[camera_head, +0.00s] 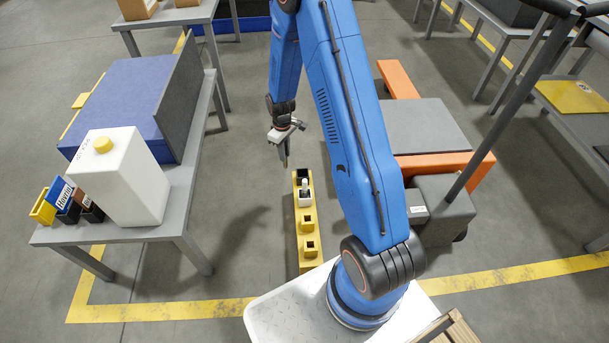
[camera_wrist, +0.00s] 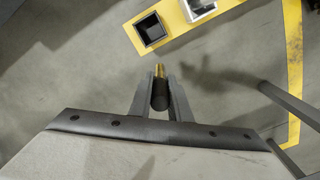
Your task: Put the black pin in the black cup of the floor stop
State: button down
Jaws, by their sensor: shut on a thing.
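The floor stop is a yellow beam (camera_head: 293,240) lying on the floor, also in the wrist view (camera_wrist: 174,22). Its black cup (camera_head: 302,175) is at the far end and looks empty in the wrist view (camera_wrist: 151,30). A white cup (camera_head: 305,201) is beside it, with a light-coloured pin standing in it. My gripper (camera_head: 284,160) is shut on the black pin (camera_wrist: 160,97), which has a brass-coloured tip. The pin is apart from the black cup, just left of and beyond it in the head view. The gripper's fingers (camera_wrist: 160,102) hide the pin's sides.
Nearer along the beam are two yellow cups, one (camera_head: 308,225) beyond the other (camera_head: 310,249). A grey table (camera_head: 150,234) with a white canister (camera_head: 120,185) stands left. An orange-framed grey platform (camera_head: 430,128) stands right. Bare floor surrounds the beam's left side.

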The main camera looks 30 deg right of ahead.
jog(key=s+d+r+n, duration=0.35)
jog(key=d+n, duration=0.25)
jog(key=n, duration=0.3)
jog(key=shift+s+f, duration=0.2)
jog(key=shift+f, duration=2.5)
jog(key=shift+s+f, duration=0.2)
jog(key=shift+f, duration=2.5)
jog(key=c, duration=1.6)
grip_release()
jog(key=shift+f, duration=0.1)
jog(key=shift+c, duration=0.2)
